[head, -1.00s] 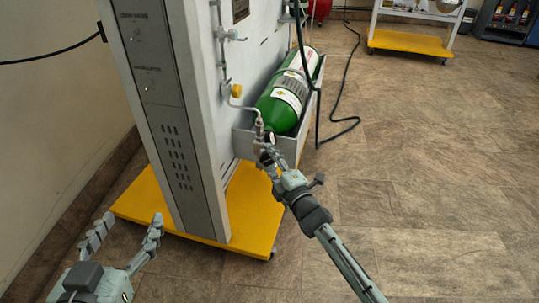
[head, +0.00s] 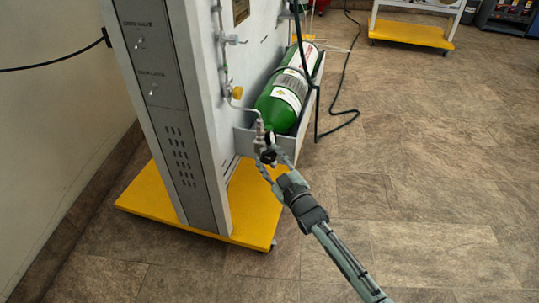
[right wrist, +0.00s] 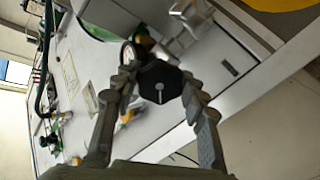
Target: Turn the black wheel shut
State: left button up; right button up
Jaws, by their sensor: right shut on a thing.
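The black wheel (head: 268,155) sits at the neck end of the green cylinder (head: 281,106), low on the side of the grey trainer. My right gripper (head: 271,161) is shut on the black wheel, with one finger on either side of it. In the right wrist view the wheel (right wrist: 160,82) is a dark many-sided knob with a pale line on its face, held between the fingers (right wrist: 152,92). The fingers hide parts of its sides. My left gripper is not in view.
The cylinder lies in a grey tray (head: 312,101) on the trainer (head: 165,100), which stands on a yellow base (head: 150,204). A black hose (head: 341,127) runs over the floor. Another yellow-based stand (head: 410,33) is at the back.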

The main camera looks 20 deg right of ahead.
jog(key=m+p, duration=0.1)
jog(key=m, duration=0.2)
jog(key=shift+r+m, duration=0.1)
jog(key=shift+m, duration=0.2)
jog(key=m, duration=0.3)
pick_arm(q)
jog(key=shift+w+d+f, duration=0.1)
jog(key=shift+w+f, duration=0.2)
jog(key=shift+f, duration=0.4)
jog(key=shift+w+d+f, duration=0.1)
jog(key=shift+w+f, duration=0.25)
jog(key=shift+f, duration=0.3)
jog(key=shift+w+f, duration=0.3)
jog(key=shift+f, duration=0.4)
pick_arm(e)
jog(key=shift+m, duration=1)
pick_arm(q)
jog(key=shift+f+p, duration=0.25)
jog(key=shift+p, duration=0.05)
pick_arm(e)
jog(key=o, duration=1.2)
jog(key=shift+c, duration=0.2)
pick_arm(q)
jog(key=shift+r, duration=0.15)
